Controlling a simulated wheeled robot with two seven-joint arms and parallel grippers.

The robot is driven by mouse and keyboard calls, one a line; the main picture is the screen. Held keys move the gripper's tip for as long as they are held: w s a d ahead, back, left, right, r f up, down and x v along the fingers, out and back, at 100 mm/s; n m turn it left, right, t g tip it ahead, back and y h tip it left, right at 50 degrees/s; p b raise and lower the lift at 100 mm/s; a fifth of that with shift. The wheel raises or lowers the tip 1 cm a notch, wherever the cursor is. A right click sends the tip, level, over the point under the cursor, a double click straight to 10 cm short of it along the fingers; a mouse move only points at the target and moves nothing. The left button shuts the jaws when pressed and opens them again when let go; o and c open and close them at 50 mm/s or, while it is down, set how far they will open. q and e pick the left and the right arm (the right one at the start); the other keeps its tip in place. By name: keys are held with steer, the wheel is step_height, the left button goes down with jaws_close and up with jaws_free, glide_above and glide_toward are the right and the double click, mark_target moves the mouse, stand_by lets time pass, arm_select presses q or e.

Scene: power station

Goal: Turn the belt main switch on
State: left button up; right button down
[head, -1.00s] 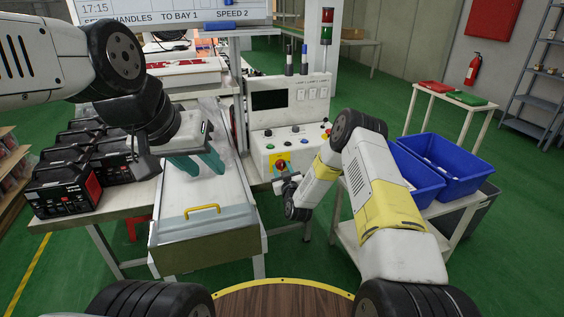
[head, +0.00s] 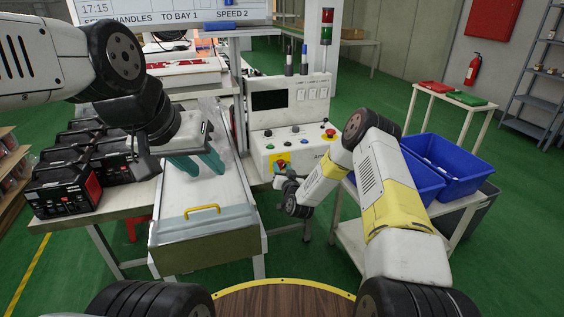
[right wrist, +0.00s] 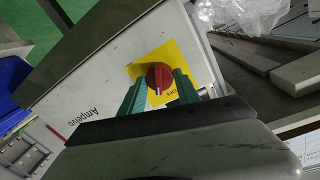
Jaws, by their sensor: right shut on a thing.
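The belt main switch is a red rotary knob on a yellow plate, shown in the right wrist view (right wrist: 159,77) on the white control panel.
The control panel (head: 310,146) also carries several small buttons and a red emergency button (head: 330,134). Black battery-like units (head: 62,185) crowd the bench at left. Blue bins (head: 462,165) stand on a cart at right, close to my right arm.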

steer(key=m, duration=0.6)
steer(key=shift+d+g, duration=0.15)
steer(key=shift+g, duration=0.15)
steer(key=m+y, duration=0.1)
steer(key=m, duration=0.4)
steer(key=shift+f, duration=0.1)
steer(key=shift+m, duration=0.3)
steer(key=c, duration=0.9)
jaws_free()
steer(key=v, duration=0.7)
steer(key=shift+s+d, duration=0.2)
steer(key=shift+s, duration=0.1)
